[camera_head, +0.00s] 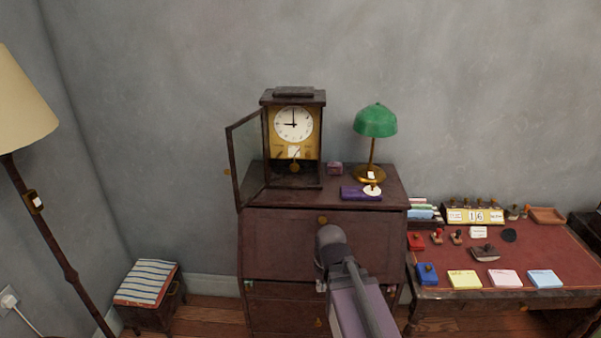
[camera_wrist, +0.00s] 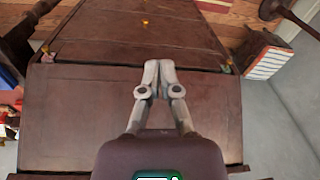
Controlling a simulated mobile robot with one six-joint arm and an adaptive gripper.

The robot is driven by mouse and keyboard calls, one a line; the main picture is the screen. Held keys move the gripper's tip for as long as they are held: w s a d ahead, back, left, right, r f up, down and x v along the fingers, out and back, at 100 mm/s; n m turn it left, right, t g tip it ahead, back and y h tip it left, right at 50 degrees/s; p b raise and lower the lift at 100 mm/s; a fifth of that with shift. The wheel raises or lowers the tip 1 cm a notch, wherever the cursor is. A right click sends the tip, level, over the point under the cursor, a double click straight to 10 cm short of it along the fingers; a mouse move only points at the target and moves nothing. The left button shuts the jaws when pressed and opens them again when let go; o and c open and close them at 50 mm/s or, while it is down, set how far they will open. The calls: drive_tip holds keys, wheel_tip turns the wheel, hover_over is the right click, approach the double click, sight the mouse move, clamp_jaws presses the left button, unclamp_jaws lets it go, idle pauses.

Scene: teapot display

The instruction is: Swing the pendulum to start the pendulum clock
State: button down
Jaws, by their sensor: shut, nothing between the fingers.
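The pendulum clock (camera_head: 266,96) stands on top of the dark wooden cabinet, with a white dial reading about nine o'clock. Its glass door (camera_head: 247,160) is swung open to the left. In the head view my arm is in front of the cabinet, below and right of the clock, and the fingertips are hidden. The clock is not in the wrist view.
The cabinet (camera_head: 280,245) also bears a green lamp (camera_head: 375,121), a small purple box (camera_head: 335,168) and a purple book (camera_head: 355,193), right of the clock. A desk (camera_head: 510,255) with stamps and notepads stands right. A striped stool (camera_head: 146,282) and floor lamp (camera_head: 50,215) stand left.

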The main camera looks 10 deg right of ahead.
drive_tip(key=w+a+r+m+t+y+b, duration=0.25)
drive_tip(key=w+t, duration=0.25)
drive_tip(key=w, duration=0.5)
drive_tip(key=w+a+r+m+t+y+b, duration=0.2)
drive_tip(key=w+a+m+t+y, duration=0.15)
drive_tip(key=w, duration=0.75)
drive_tip(key=w+d+r+m+t+h+b, duration=0.2)
drive_tip(key=w+d+r+m+t+h, duration=0.15)
drive_tip(key=w+r+m+t, duration=0.35)
drive_tip(key=m+t+h+b, duration=0.2)
drive_tip(key=m+h, duration=0.3)
drive_tip(key=m, duration=0.2)
approach(313, 180)
drive_tip(key=r, duration=0.1)
drive_tip(key=a+r, duration=0.1)
drive_tip(key=r, duration=0.1)
drive_tip(key=shift+s+a+r+y, duration=0.1)
drive_tip(key=shift+s+a+y, duration=0.05)
drive_tip(key=shift+s+y, duration=0.1)
drive_tip(key=shift+w+d+m+g+h, duration=0.15)
drive_tip(key=shift+d+m+g+h, duration=0.1)
drive_tip(key=shift+d+m+h, duration=0.3)
drive_tip(key=shift+w, duration=0.1)
